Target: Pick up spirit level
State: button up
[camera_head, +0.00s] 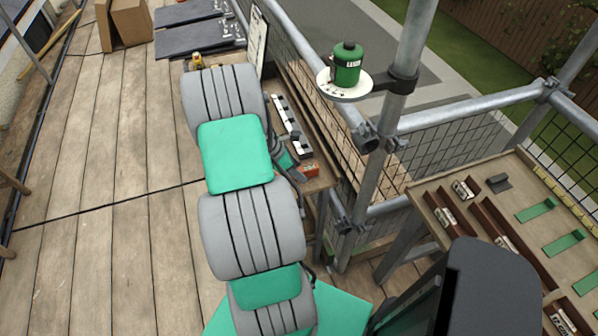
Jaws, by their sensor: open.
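A long thin yellow strip (566,192) lies along the far edge of the right-hand bench; it may be the spirit level, but it is too small to be sure. My arm reaches up the middle of the view and bends down over the far bench. My gripper (296,173) is mostly hidden behind the arm; only a small grey part seems to show, beside a small orange-red box (310,170). It is open, far to the left of the yellow strip. What lies directly under it is hidden.
The right bench (425,190) holds dark-red dividers and green pieces. A black-and-white rack (289,125) lies on the far bench. A green canister (347,65) stands on a white disc on a scaffold pole (400,100), between the benches. Plank floor (110,250) is open at left.

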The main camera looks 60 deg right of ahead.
jog(key=shift+s+d+f, duration=0.2)
jog(key=shift+d+f, duration=0.05)
jog(key=shift+f, duration=0.4)
jog(key=shift+f, duration=0.15)
grip_shut()
dwell(0.4)
